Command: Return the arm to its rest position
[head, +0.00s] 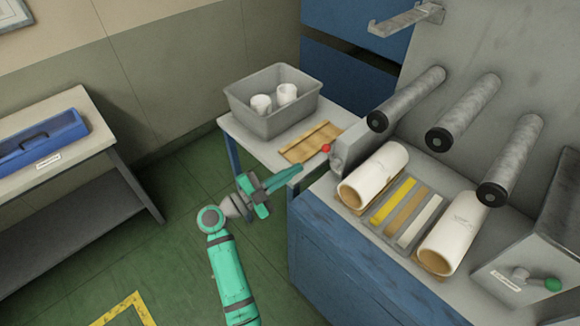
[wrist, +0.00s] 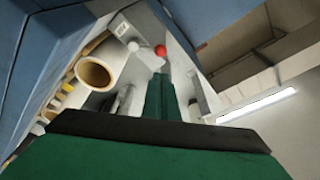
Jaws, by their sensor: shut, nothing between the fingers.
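My gripper (head: 286,176) is green and shows in the head view at the end of my green arm, in front of the small side table. Its fingers are together and hold nothing. It points to the upper right, toward a red knob (head: 326,148) on the machine's side, with a gap that I cannot judge exactly. In the wrist view my closed fingers (wrist: 160,98) run up the middle, and the red knob (wrist: 160,50) shows just beyond their tips.
The side table (head: 234,131) bears a grey bin (head: 265,122) with white rolls and a wooden board (head: 311,142). The machine's blue cabinet (head: 340,255) stands close on the right, with paper rolls (head: 373,174) and grey spindles above. Green floor (head: 165,235) is free to the left.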

